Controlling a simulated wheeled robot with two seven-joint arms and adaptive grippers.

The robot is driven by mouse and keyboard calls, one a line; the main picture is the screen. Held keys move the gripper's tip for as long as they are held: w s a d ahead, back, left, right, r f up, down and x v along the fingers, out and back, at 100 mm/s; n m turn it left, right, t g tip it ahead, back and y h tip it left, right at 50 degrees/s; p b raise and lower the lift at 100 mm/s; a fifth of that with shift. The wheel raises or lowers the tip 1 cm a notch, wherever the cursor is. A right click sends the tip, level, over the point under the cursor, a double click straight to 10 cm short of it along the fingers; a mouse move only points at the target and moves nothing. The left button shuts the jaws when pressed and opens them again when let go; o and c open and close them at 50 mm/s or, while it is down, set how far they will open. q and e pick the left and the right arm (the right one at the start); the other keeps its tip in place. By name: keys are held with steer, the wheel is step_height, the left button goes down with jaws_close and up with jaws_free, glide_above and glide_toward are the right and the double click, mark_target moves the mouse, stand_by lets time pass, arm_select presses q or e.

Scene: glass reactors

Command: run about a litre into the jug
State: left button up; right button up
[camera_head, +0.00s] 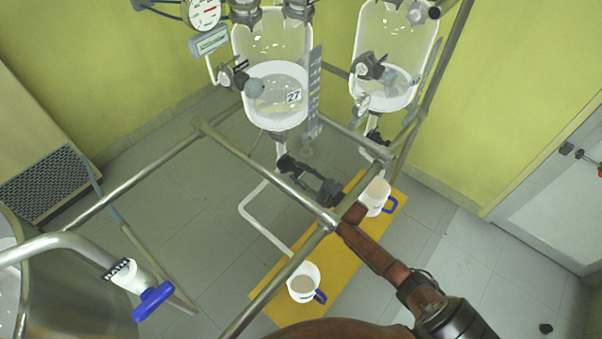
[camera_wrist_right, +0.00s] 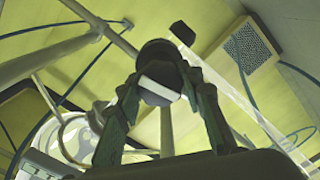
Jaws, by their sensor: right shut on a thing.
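The glass reactor labelled 27 (camera_head: 272,95) holds a pale liquid in its lower part. A dark outlet valve (camera_head: 290,165) sits under it. A white pipe (camera_head: 262,228) bends from there down toward a white jug (camera_head: 303,283) with a blue handle. The jug has a beige surface inside; its level is not readable. My right gripper (camera_head: 313,183) is at the valve under this reactor. In the right wrist view its fingers (camera_wrist_right: 160,115) are closed around a dark round knob (camera_wrist_right: 158,66) with a white face. My left gripper is not in view.
A second reactor (camera_head: 392,60) stands at right, with another blue-handled jug (camera_head: 376,196) below. Both jugs stand on a yellow board (camera_head: 345,268). Steel frame bars (camera_head: 265,172) cross close to my right arm. A steel vessel (camera_head: 75,300) with a blue-handled tap (camera_head: 152,300) is at left.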

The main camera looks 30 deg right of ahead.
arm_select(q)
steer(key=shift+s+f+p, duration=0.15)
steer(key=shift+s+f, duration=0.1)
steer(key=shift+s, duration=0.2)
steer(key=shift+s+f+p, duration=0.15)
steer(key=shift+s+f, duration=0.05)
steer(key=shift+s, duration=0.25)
arm_select(e)
steer(key=shift+f+m, duration=0.1)
steer(key=shift+m, duration=0.7)
steer(key=o, duration=1.2)
steer(key=shift+c, duration=0.2)
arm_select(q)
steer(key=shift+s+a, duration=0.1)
arm_select(e)
steer(key=shift+s, duration=0.1)
steer(key=v, duration=1.2)
